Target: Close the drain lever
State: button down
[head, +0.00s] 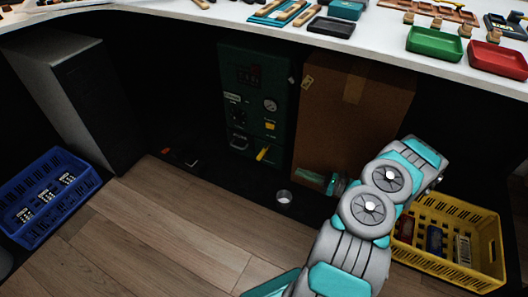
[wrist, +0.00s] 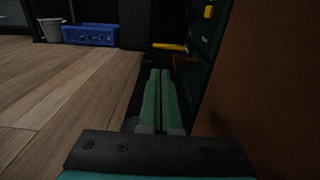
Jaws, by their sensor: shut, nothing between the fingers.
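A dark green panel (head: 252,100) stands under the table, with a gauge and several controls. A yellow lever (head: 262,154) sits low on it, slanting down to the left. In the wrist view the yellow lever (wrist: 169,47) sticks out sideways from the panel, just beyond my fingertips. I take it for the drain lever; no label is readable. My gripper (head: 302,177) is low in front of the cardboard box, right of the lever and apart from it. In the wrist view its two teal fingers (wrist: 160,72) lie together, empty.
A cardboard box (head: 350,105) stands right beside the panel, close to my gripper. A small round metal cup (head: 284,196) is on the floor below. A yellow crate (head: 448,235) is at right and a blue crate (head: 50,200) at left. The wooden floor in front is clear.

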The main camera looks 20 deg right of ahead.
aim_at(262, 153)
jog(key=shift+d, duration=0.1)
jog(key=shift+w, duration=0.1)
jog(key=b+x, duration=0.1)
jog(key=x, duration=1.3)
jog(key=shift+b, duration=0.35)
